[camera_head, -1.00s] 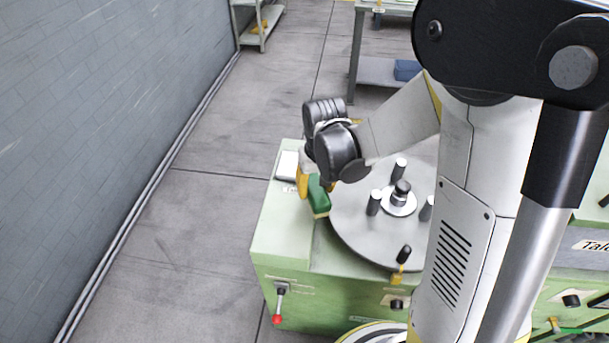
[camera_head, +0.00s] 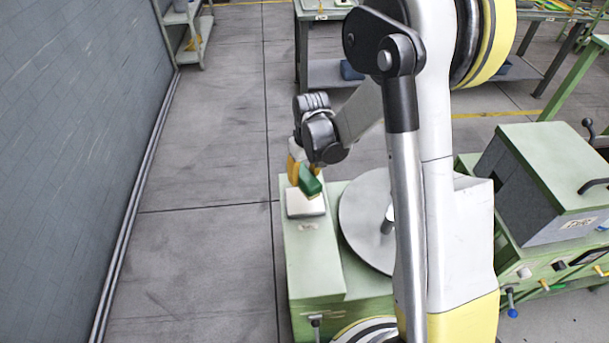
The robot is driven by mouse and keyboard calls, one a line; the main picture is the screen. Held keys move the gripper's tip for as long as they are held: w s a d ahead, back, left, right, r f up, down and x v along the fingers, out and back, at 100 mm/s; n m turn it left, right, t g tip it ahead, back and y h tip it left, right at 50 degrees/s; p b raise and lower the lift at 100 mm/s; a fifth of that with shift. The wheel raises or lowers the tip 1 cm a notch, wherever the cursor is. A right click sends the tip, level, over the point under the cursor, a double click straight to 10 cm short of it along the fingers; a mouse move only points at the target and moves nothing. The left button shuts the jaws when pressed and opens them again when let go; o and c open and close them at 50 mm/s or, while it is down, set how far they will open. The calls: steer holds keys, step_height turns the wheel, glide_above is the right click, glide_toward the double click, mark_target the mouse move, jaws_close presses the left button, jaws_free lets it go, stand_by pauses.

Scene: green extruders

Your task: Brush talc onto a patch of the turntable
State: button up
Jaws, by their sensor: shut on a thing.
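My gripper (camera_head: 299,172) has yellow-orange fingers shut on a green brush (camera_head: 311,181). The brush is tilted, with its pale lower edge over a small white-topped tray (camera_head: 303,211) on the left of the green machine. I cannot tell whether the brush touches the tray. The round grey turntable (camera_head: 364,221) lies to the right of the brush. My arm hides its right side and most of the posts at its centre. No talc patch can be made out on its visible part.
The green machine body (camera_head: 313,262) carries the tray and turntable. A second green machine with a grey box (camera_head: 537,185) stands at the right. A grey wall (camera_head: 70,150) runs along the left, with open floor (camera_head: 205,245) beside it. Benches stand at the back.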

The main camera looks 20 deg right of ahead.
steer(key=shift+d+f+b, duration=0.1)
steer(key=shift+f+b, duration=0.35)
steer(key=shift+f, duration=0.35)
steer(key=shift+f+b, duration=1.2)
steer(key=shift+f, duration=0.85)
steer(key=shift+s+f+b, duration=0.1)
steer(key=shift+f+b, duration=0.45)
steer(key=shift+b, duration=0.15)
steer(key=shift+r, duration=0.15)
steer(key=shift+r, duration=0.2)
steer(key=shift+c, duration=0.4)
steer(key=shift+r+p, duration=2.05)
steer(key=shift+r, duration=1.15)
